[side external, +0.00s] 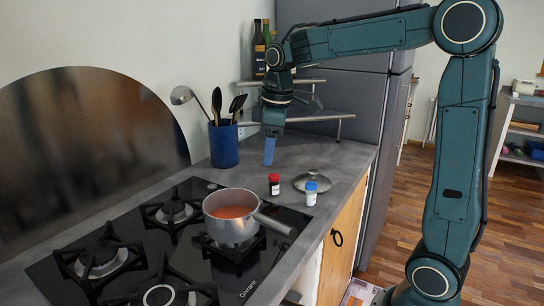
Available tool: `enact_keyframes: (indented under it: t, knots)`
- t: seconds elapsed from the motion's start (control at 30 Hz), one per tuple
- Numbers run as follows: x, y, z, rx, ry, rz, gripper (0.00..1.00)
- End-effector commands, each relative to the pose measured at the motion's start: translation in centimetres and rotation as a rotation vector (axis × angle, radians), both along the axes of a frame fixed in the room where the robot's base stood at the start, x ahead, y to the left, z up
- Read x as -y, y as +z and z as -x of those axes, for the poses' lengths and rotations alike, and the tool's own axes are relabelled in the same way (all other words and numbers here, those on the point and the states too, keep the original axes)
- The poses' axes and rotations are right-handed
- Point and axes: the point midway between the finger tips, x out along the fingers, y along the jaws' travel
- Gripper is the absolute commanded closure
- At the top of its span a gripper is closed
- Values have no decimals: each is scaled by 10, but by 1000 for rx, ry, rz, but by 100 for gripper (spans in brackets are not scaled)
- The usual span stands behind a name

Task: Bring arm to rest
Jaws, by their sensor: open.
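My arm is teal and reaches in from the right over the counter. My gripper (270,149) points down above the back of the counter, between the blue utensil pot (224,152) and the red-capped jar (274,184). It is open, and I see nothing held in it. From this side its fingers overlap, so the gap between them is hidden. The gripper appears apart from the things on the counter.
A saucepan (226,203) of orange-red soup stands on the black gas hob (195,241). A lid (309,182) and a blue-capped jar (311,195) are right of the red-capped jar. Behind are a metal rack (335,117), bottles (258,52) and a grey fridge (350,90).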

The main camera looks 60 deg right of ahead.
Motion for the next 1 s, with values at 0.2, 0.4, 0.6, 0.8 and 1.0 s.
enact_keyframes:
  t: [0.2, 0.4, 0.6, 0.8, 1.0]
  knots:
    - [-26, 13, 45, 75, -99, -18, 46]
    - [-45, 15, 86, 141, -193, -47, 46]
    - [-61, 9, 127, 203, -283, -87, 46]
    - [-73, -4, 165, 263, -371, -137, 46]
    - [-80, -17, 191, 304, -437, -181, 46]
